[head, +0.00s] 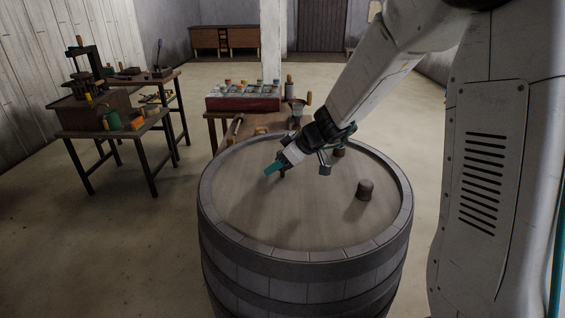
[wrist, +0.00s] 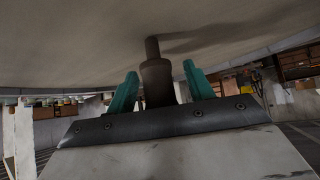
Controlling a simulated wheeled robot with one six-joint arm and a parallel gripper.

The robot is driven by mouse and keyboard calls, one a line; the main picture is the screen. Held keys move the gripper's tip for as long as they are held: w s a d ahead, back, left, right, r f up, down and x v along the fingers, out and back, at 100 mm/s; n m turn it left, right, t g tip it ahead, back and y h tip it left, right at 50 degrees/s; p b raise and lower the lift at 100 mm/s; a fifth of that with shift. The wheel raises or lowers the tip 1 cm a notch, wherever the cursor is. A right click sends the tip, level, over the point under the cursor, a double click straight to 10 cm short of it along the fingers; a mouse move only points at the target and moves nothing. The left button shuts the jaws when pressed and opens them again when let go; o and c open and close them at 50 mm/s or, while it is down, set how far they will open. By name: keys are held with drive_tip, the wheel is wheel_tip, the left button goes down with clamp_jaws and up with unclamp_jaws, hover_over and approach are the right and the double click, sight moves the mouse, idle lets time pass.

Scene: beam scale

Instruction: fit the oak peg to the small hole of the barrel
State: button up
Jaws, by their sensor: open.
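The barrel (head: 300,262) stands upright, its round wooden top facing up. My gripper (head: 279,169) is low over the middle of the top. In the wrist view, its two teal fingers (wrist: 160,72) are apart. A dark brown stepped peg (wrist: 157,83) stands between them, with a gap on each side; its narrow end meets the barrel top. In the head view, only a dark bit of this peg (head: 283,173) shows beside the fingers. I cannot tell whether it sits in a hole. No bare hole is visible.
A brown round-topped stub (head: 365,190) stands on the right of the barrel top, and another (head: 339,152) stands behind my gripper. A low bench (head: 212,121) with a red box (head: 243,104) and tools is behind the barrel. The left and front of the top are clear.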

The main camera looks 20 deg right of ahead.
drive_tip(key=c, duration=1.1)
drive_tip(key=shift+r, duration=0.1)
